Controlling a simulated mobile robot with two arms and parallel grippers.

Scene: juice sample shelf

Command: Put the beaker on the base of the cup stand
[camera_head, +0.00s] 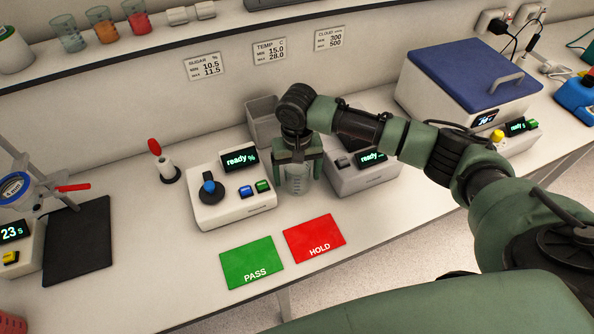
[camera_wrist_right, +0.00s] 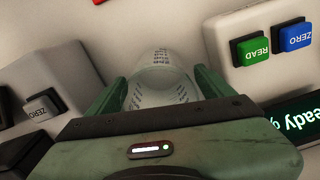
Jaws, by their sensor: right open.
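A clear beaker (camera_head: 297,181) with printed markings stands on the white bench between the two "ready" instruments. My right gripper (camera_head: 297,168) points down over it, with its green fingers on either side of the beaker. In the right wrist view the beaker (camera_wrist_right: 161,78) sits between the open fingers (camera_wrist_right: 160,88); whether they touch it I cannot tell. What appears to be the cup stand (camera_head: 16,188), with a blue-ringed top and metal legs, is at the far left, partly cut off by the frame. My left gripper is not in view.
An instrument with a blue knob (camera_head: 232,192) stands left of the beaker, another (camera_head: 362,172) right. A grey bin (camera_head: 262,122) is behind. Green PASS (camera_head: 252,262) and red HOLD (camera_head: 315,238) mats lie in front. A red-topped tool (camera_head: 162,162) and black mat (camera_head: 77,240) are left.

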